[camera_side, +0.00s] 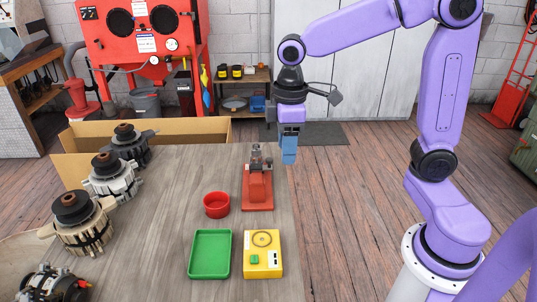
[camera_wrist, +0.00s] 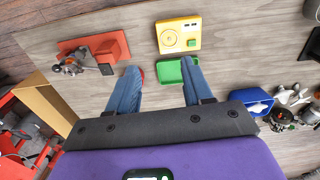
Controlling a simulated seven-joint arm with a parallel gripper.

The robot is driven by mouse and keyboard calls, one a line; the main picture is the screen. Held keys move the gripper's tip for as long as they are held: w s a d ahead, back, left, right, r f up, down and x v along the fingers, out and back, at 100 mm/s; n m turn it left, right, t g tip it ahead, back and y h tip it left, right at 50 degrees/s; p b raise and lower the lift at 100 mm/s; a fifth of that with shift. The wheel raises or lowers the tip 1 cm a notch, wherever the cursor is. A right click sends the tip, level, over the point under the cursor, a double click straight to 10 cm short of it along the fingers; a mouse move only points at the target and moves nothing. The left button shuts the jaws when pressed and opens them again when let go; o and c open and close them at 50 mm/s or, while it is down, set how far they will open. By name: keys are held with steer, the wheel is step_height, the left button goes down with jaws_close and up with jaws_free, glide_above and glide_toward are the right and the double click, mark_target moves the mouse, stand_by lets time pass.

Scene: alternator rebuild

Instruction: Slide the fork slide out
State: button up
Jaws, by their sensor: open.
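A red fixture (camera_side: 258,193) stands near the right edge of the wooden table in the side view, with a small grey metal assembly (camera_side: 257,158) at its far end. In the wrist view the fixture's red block (camera_wrist: 105,48) and the grey metal part (camera_wrist: 72,62) show at upper left. I cannot tell which piece is the fork slide. My gripper (camera_side: 289,158) hangs in the air, to the right of the fixture and above it. Its blue fingers are apart and empty in the wrist view (camera_wrist: 160,70), pointing toward the table.
A red bowl (camera_side: 216,204), green tray (camera_side: 191,256) and yellow box (camera_side: 263,267) stand nearer the camera. In the wrist view a finger hides most of the bowl. Several alternators (camera_side: 112,179) line the table's left. A cardboard box (camera_side: 75,171) is behind them.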

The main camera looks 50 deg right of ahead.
steer(key=w+d+m, duration=0.2)
steer(key=w+d, duration=0.3)
steer(key=w, duration=0.5)
steer(key=m, duration=0.1)
glide_above(269, 159)
step_height(269, 159, down, 17)
steer(key=shift+w+r, duration=0.1)
